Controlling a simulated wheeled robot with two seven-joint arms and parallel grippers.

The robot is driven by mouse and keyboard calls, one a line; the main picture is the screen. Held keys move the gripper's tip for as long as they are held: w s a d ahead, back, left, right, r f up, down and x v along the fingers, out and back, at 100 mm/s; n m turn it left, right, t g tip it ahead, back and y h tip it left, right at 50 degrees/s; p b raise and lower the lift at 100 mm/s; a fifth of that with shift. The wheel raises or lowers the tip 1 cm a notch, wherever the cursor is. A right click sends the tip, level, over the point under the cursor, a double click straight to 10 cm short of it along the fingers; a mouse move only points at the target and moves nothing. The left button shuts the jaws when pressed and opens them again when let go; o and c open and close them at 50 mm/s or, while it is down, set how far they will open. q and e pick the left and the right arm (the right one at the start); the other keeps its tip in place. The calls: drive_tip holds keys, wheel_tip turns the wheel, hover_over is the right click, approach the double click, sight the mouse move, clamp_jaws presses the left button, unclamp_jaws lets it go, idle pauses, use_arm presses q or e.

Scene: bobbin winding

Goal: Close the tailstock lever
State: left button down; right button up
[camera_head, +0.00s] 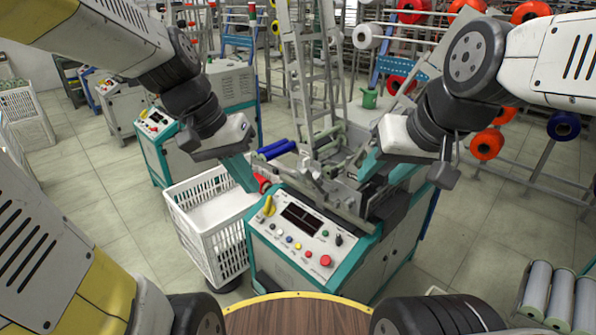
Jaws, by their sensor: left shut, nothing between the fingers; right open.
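The winding machine (348,262) stands in front of me, with a sloping control panel and a metal winding mechanism (322,180) behind it. I cannot clearly pick out the tailstock lever among these parts. A red part (263,184) shows at the machine's left end. My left gripper (250,186) is shut and empty, with its teal fingers pointing down beside the red part; I cannot tell whether they touch. My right gripper (364,176) is open at the right end of the mechanism, partly hidden by its own wrist.
A white basket (205,225) stands left of the machine. A round wooden top (297,315) is close in front of me. Another machine (158,128) stands at left, spool racks at right.

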use_arm(q)
drive_tip(key=w+d+f+m+g+h, duration=0.1)
drive_tip(key=w+d+f+g+h, duration=0.45)
drive_tip(key=w+d+f, duration=0.2)
drive_tip(key=n+t+h, duration=0.8)
drive_tip(key=n+t, duration=0.4)
drive_tip(key=t, duration=1)
approach(303, 175)
drive_tip(key=v, duration=0.7)
drive_tip(key=shift+s+a+r+g, duration=0.1)
drive_tip(key=shift+s+a+g, duration=0.05)
drive_tip(key=shift+a+g, duration=0.1)
drive_tip(key=shift+d+r, duration=0.1)
drive_tip(key=x, duration=1.4)
